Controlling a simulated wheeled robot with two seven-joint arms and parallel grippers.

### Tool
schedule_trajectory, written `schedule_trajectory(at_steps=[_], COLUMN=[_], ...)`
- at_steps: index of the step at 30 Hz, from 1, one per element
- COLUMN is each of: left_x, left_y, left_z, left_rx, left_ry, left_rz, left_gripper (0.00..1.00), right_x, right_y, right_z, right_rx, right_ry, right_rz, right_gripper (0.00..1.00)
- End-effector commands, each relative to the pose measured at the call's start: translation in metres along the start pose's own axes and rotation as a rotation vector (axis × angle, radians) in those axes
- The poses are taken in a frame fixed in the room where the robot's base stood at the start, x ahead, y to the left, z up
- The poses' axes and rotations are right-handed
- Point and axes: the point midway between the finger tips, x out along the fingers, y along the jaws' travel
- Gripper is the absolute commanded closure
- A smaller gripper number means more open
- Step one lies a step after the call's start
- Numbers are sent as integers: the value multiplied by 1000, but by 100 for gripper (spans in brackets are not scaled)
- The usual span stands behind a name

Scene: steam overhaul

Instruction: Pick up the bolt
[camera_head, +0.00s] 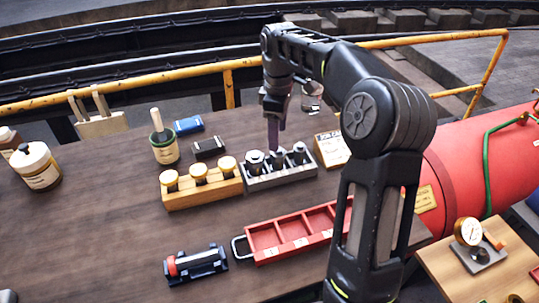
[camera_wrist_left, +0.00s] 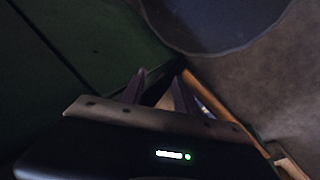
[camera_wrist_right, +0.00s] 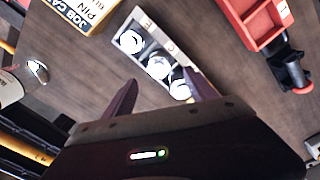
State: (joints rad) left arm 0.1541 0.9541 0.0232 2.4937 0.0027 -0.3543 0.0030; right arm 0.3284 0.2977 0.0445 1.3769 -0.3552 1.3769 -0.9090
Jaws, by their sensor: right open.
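The bolts stand heads-up in a grey rack (camera_head: 283,178) on the wooden table: a left bolt (camera_head: 255,162), a middle bolt (camera_head: 278,158) and a right bolt (camera_head: 299,154). In the right wrist view the rack (camera_wrist_right: 146,16) shows three bright heads in a row, the middle bolt (camera_wrist_right: 158,65) among them. My right gripper (camera_head: 276,144) points down just above the rack, near the middle bolt. In its wrist view the fingers (camera_wrist_right: 158,82) are apart with nothing held. My left gripper (camera_wrist_left: 159,76) shows only in its wrist view, fingers apart and empty, away from the rack.
A wooden block (camera_head: 206,191) with yellow-capped pieces adjoins the rack's left. A red tray (camera_head: 262,240) and a black fixture (camera_head: 197,266) lie nearer. A red cylinder (camera_head: 475,165) borders the right. The table's left middle is clear.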

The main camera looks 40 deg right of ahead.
Motion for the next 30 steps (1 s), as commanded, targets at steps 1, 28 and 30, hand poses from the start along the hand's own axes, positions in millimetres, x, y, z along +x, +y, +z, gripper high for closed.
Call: schedule_trajectory(at_steps=[1,28,30], left_x=[0,-6,-9], left_y=[0,2,3], left_z=[0,1,1], left_rx=[0,-1,-2], left_ry=[-1,-1,-2], left_rz=[0,-2,-3], left_gripper=[64,64,64], right_x=[0,35,44], right_y=[0,2,2], right_z=[0,0,0], right_rx=[0,1,0], right_ry=[0,-1,-2], right_rz=[0,-2,-3], right_gripper=[34,34,34])
